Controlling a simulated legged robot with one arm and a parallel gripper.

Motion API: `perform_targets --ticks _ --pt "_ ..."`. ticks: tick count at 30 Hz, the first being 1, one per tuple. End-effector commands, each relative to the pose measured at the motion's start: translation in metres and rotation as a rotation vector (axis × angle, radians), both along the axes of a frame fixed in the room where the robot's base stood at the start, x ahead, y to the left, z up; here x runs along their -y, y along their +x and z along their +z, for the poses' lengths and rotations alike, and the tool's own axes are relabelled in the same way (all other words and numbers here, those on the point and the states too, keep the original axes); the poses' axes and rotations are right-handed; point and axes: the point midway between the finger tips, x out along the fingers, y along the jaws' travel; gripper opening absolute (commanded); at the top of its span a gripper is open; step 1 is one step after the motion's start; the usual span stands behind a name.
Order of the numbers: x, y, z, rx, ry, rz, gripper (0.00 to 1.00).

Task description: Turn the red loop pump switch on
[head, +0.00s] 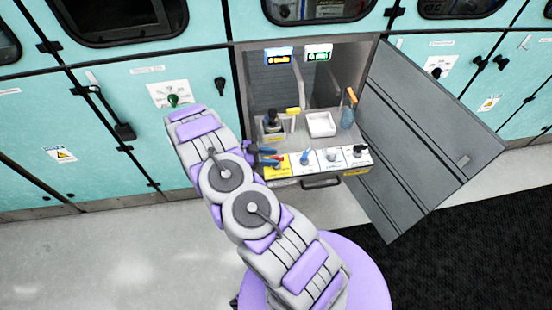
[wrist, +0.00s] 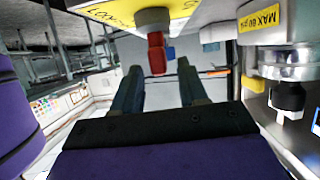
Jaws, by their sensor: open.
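In the wrist view, which looks upside down, a red switch handle (wrist: 156,56) on a grey round base hangs from a yellow panel (wrist: 115,12) with partly readable lettering. My gripper (wrist: 160,78) is open, one finger on each side of the red handle's line. The fingers look apart from the handle, and their exact depth is hard to tell. In the head view, my gripper (head: 268,157) is at the left end of the switch row, over the yellow panel (head: 277,172). The red switch is mostly hidden there by the gripper.
A blue-handled switch (head: 305,157) and a black-handled switch (head: 360,152) stand to the right on white panels. Behind are a white tray (head: 321,124), a blue bottle (head: 347,116) and a yellow-topped tool (head: 293,112). An open grey door (head: 430,130) stands at right.

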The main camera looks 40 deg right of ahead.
Motion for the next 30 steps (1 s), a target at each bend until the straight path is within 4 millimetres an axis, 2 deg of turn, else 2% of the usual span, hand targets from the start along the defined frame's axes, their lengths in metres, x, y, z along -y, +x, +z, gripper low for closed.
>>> perform_targets --ticks 6,17,30 --pt "0.017 -0.010 -0.009 0.001 0.002 0.001 0.43" --pt "0.020 -0.012 -0.010 0.002 0.001 0.002 0.43" --pt "0.020 -0.011 -0.010 0.001 0.000 0.002 0.00"
